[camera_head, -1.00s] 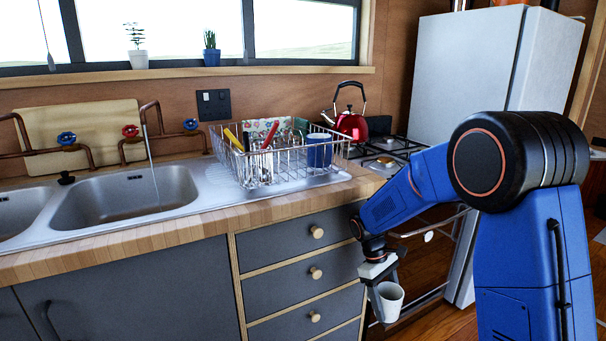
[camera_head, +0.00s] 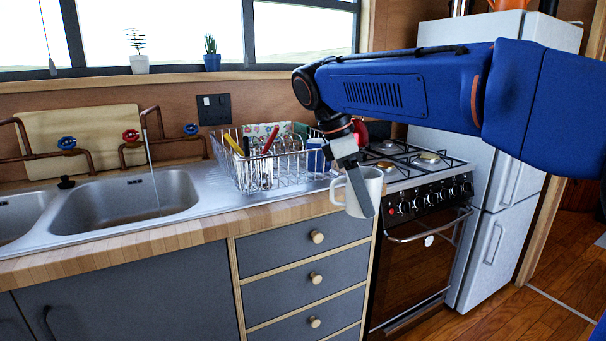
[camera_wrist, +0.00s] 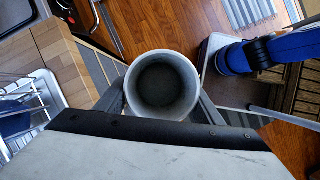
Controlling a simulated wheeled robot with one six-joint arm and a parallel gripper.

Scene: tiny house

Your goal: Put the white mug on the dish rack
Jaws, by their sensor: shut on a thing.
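The white mug (camera_head: 373,186) is held upright in my gripper (camera_head: 361,190), just off the counter's front edge, in front of the stove. In the wrist view I look down into the mug (camera_wrist: 162,86), which is empty, with a finger on each side of it. The dish rack (camera_head: 285,176) is a wire basket on the draining board, to the left of and behind my gripper. It holds cutlery, a blue mug (camera_head: 316,156) at its right end and a patterned item at the back. The rack shows partly at the left edge of the wrist view (camera_wrist: 27,103).
The double sink (camera_head: 125,204) lies left of the rack. The gas stove (camera_head: 425,190) stands right of the counter, with the fridge (camera_head: 500,170) behind it. A red kettle (camera_head: 378,131) is mostly hidden behind my arm. A bare wooden counter strip (camera_head: 200,228) runs along the front.

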